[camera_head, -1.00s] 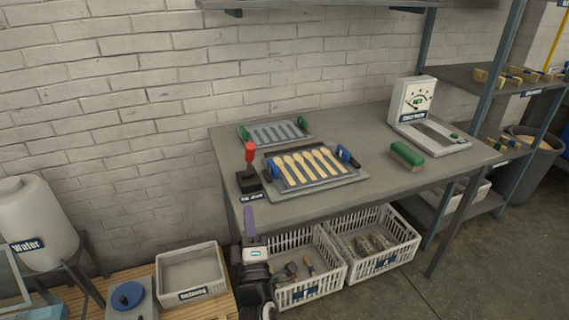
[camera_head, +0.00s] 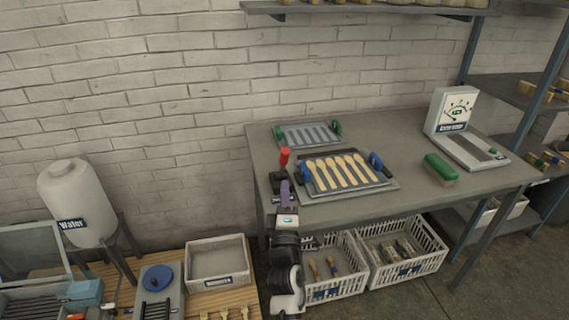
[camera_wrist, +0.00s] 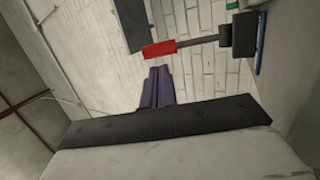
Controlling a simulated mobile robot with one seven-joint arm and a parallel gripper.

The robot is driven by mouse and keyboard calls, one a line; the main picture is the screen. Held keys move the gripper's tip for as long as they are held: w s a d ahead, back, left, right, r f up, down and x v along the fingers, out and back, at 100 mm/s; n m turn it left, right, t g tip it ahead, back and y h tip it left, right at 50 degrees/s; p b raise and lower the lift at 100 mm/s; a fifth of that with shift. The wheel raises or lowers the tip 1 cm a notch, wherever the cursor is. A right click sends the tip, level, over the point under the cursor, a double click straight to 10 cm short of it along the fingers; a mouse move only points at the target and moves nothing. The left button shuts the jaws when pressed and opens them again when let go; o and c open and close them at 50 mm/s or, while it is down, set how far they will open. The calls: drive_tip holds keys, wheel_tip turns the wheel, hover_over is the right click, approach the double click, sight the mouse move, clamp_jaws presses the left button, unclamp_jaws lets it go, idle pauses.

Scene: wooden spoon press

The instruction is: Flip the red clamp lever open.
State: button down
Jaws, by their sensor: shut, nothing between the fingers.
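The red clamp lever (camera_head: 285,156) stands upright on a small dark base (camera_head: 279,181) at the left edge of the table, beside the spoon press. In the wrist view its red grip (camera_wrist: 160,49) lies just beyond my fingertips, with a dark rod running to a dark block (camera_wrist: 240,36) on the right. My gripper (camera_head: 285,186) is shut and empty, in front of the clamp base and partly covering it. Its purple fingers also show in the wrist view (camera_wrist: 158,72), close together. Whether they touch the grip I cannot tell.
A press tray with several wooden spoons (camera_head: 341,172) and blue handles lies right of the lever on the grey table (camera_head: 405,140). A green-handled mould (camera_head: 307,134) lies behind. A green block (camera_head: 441,167) and a gauge (camera_head: 454,110) stand right. White crates (camera_head: 333,287) sit below.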

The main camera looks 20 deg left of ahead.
sight(284, 160)
drive_tip(key=p+x, duration=0.1)
drive_tip(key=x, duration=0.5)
drive_tip(key=shift+p, duration=0.4)
drive_tip(key=shift+w+r, duration=0.1)
